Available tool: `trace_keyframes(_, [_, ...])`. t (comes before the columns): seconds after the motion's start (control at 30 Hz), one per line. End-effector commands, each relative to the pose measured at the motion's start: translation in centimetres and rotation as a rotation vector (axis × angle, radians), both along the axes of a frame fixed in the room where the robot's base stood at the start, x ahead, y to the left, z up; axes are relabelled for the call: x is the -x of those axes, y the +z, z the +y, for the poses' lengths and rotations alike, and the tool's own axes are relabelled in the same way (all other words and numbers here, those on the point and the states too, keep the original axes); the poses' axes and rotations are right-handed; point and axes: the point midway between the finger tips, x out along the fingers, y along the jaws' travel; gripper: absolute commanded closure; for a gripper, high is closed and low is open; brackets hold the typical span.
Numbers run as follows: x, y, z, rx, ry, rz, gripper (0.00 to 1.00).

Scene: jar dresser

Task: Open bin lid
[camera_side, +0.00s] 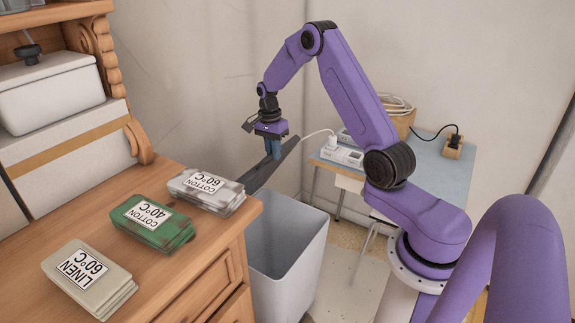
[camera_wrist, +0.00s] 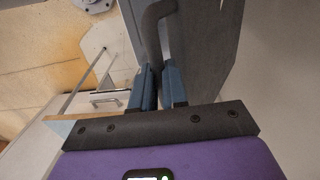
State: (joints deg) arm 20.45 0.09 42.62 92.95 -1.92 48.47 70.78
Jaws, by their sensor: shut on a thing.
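The bin (camera_side: 285,247) is a tall light-grey container standing on the floor beside the wooden dresser. Its dark grey lid (camera_side: 262,171) is raised and tilted, and the bin's mouth shows open below it. My gripper (camera_side: 273,150) is above the bin, pointing down, with its blue fingers at the lid's upper part. In the wrist view the fingers (camera_wrist: 160,88) are shut on a dark curved handle (camera_wrist: 149,35) joined to the grey lid (camera_wrist: 188,40). The fingertips are partly hidden against the handle.
The wooden dresser top (camera_side: 150,270) at the left holds a grey cotton stack (camera_side: 208,191), a green cotton stack (camera_side: 152,222) and a linen stack (camera_side: 90,279). A small table (camera_side: 430,175) with a power strip stands at the back right. Walls are behind the bin.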

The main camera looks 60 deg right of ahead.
Motion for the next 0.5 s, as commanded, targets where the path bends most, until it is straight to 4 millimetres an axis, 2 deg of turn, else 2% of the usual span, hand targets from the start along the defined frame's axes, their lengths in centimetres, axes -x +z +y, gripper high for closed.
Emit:
trace_keyframes(0.03, [-1.3, 0.1, 0.3, 0.002, 0.006, -0.013, 1.0])
trace_keyframes(0.1, [-2.3, 0.6, 0.3, 0.002, 0.006, -0.014, 1.0])
trace_keyframes(0.5, [-7.2, 2.7, 0.1, 0.001, 0.005, -0.009, 1.0])
